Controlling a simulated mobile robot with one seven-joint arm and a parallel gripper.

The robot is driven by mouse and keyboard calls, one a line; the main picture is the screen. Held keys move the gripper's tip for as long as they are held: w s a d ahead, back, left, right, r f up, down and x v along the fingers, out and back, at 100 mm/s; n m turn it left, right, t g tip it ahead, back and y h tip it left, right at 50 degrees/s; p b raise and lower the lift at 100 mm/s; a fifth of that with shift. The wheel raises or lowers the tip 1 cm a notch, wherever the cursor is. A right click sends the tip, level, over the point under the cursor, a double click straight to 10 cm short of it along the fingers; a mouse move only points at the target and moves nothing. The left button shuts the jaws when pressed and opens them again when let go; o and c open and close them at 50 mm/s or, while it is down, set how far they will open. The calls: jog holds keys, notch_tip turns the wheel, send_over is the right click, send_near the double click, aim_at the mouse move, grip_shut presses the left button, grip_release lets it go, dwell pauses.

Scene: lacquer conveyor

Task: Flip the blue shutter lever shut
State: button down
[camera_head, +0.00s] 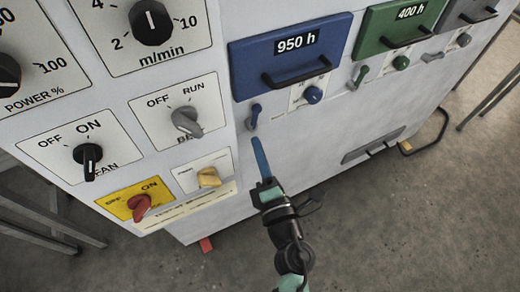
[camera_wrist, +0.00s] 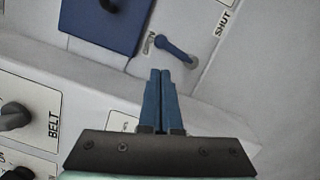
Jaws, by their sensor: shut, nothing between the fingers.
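The blue shutter lever (camera_head: 253,116) is a short lever on the white cabinet front, below the blue 950 h drawer (camera_head: 290,55). In the wrist view the lever (camera_wrist: 176,50) slants from a round blue end by a partly readable label ending in N to a paler end at lower right. A SHUT label (camera_wrist: 224,22) is to its upper right. My gripper (camera_head: 257,140) has its blue fingers together and empty, just below the lever in the head view. In the wrist view the fingertips (camera_wrist: 160,73) are just below the lever; I cannot tell whether they touch it.
A blue knob (camera_head: 313,95) sits right of the lever. A control panel with the BELT switch (camera_head: 187,120) and yellow knob (camera_head: 209,178) is at left.

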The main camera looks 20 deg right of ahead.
aim_at(254, 117)
jog(key=w, duration=0.4)
jog(key=w+d, duration=0.1)
jog(key=w, duration=0.1)
jog(key=shift+w+r, duration=0.15)
jog(key=shift+w, duration=0.2)
jog(key=shift+r, duration=0.15)
